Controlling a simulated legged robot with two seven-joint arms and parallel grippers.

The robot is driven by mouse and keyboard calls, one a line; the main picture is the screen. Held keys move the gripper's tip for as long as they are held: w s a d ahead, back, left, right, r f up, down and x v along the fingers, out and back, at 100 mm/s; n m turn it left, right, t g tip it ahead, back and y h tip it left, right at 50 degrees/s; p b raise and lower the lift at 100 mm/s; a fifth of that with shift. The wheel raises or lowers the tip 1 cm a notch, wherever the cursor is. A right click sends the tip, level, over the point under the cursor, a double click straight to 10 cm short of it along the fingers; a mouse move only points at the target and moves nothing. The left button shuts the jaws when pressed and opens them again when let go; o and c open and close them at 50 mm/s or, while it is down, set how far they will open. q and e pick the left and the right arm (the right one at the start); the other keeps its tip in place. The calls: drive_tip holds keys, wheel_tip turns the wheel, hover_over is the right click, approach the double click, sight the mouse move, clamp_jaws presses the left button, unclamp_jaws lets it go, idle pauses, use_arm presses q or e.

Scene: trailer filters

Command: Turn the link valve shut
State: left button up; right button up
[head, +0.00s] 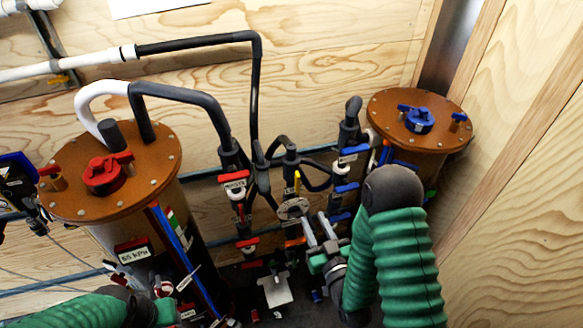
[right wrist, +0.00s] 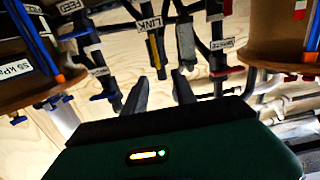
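In the right wrist view, a white LINK label (right wrist: 149,23) sits on a dark pipe, with a slim yellow valve handle (right wrist: 155,51) lying along the pipe below it. In the head view a yellow handle (head: 297,182) stands upright among the middle pipes. My right gripper (head: 318,232) reaches in among the pipes. In the right wrist view its two fingers (right wrist: 159,92) are apart with nothing between them, short of the yellow handle. My left arm (head: 98,310) is low at the left in the head view; its finger opening is unclear.
A brown tank with a red cap (head: 104,175) stands left, and one with a blue cap (head: 419,120) stands right. Red handles (head: 236,178) and blue handles (head: 346,188) flank the middle pipes closely. An orange handle (head: 295,242) is near my right fingers. Plywood walls stand behind.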

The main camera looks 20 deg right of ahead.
drive_tip(key=b, duration=0.5)
approach(299, 180)
drive_tip(key=w, duration=0.8)
drive_tip(key=w+p, duration=0.1)
drive_tip(key=w, duration=0.1)
drive_tip(key=shift+w+a+f, duration=0.2)
drive_tip(key=shift+w+f, duration=0.05)
drive_tip(key=shift+w, duration=0.05)
drive_tip(key=shift+w+d+f, duration=0.1)
drive_tip(key=shift+w+d, duration=0.1)
drive_tip(key=shift+w, duration=0.1)
drive_tip(key=shift+a, duration=0.1)
